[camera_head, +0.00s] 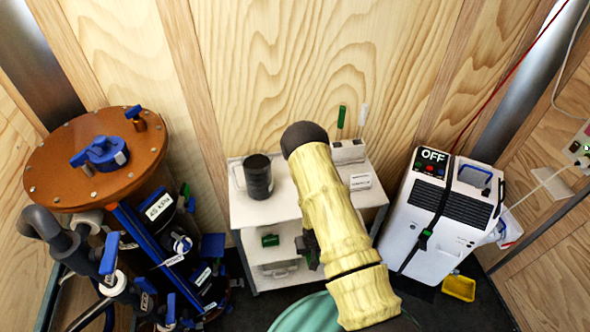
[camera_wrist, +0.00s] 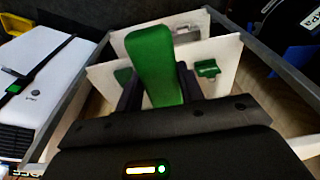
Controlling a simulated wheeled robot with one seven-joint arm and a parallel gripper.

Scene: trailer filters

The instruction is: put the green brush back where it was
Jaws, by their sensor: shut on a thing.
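In the wrist view a green brush (camera_wrist: 155,62) stands up between the two dark fingers of my gripper (camera_wrist: 160,88). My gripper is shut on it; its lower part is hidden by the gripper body. In the head view a dark part beside my yellow-sleeved arm, in front of the white cart (camera_head: 255,210), appears to be my gripper (camera_head: 308,246); the held brush cannot be made out there. A green handle (camera_head: 341,117) and a white handle (camera_head: 362,115) stand upright in a pale holder (camera_head: 348,152) on the cart's top right. I cannot tell whether that green handle is a separate brush.
A black mug (camera_head: 257,177) stands on the cart's top left. A tank with an orange-brown lid (camera_head: 95,160) and blue valves is at left. A white machine marked OFF (camera_head: 430,225) is at right. A yellow tray (camera_head: 458,287) lies on the floor.

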